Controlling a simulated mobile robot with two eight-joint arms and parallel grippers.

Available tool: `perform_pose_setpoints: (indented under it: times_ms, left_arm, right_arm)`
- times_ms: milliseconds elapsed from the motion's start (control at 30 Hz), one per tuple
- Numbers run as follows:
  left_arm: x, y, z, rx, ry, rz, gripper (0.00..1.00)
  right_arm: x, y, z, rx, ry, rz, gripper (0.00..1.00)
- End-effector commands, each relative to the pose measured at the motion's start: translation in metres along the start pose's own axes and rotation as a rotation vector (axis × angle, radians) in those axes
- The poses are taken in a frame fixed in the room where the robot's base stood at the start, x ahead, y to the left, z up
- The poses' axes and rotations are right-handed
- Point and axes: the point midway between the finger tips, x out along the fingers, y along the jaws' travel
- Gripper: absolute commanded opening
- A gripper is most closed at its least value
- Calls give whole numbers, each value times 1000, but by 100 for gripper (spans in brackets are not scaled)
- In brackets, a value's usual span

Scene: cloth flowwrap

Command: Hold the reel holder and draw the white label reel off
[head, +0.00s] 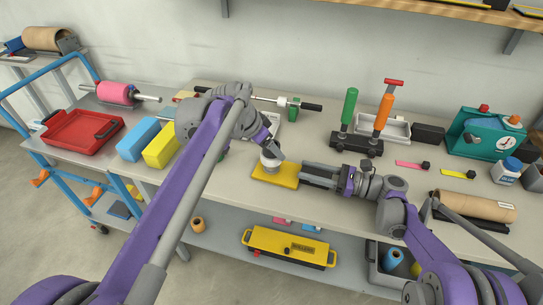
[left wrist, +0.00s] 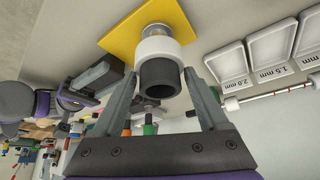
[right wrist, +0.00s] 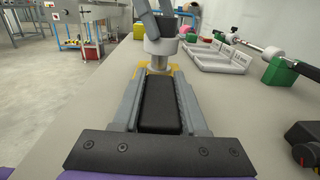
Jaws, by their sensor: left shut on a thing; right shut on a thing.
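The reel holder has a yellow base plate (head: 275,174) lying on the bench, and a pale post rises from it. The white label reel (left wrist: 158,48) is around the top of the post, apart from the plate, with a dark core end facing my left wrist camera. My left gripper (head: 271,153) comes from above, its fingers shut on the reel from both sides. My right gripper (head: 302,172) reaches in low from the right. In the right wrist view its fingers lie along both sides of a black block (right wrist: 160,105) at the holder's near end, shut on it.
Yellow (head: 162,150) and blue (head: 138,138) blocks and a red tray (head: 82,131) are at left. Behind are small white trays (right wrist: 215,56). A stand with green and orange handles (head: 355,143) is behind right. A brown roll (head: 475,206) lies at right.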

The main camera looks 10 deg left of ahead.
Motion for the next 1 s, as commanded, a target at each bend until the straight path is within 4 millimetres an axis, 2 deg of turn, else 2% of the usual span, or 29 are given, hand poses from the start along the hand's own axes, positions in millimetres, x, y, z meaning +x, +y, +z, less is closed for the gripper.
perform_pose_setpoints:
  times_ms: [1000]
  left_arm:
    - [-44,0,-26,0,0,0,19]
  right_arm:
    - [0,0,0,0,0,0,0]
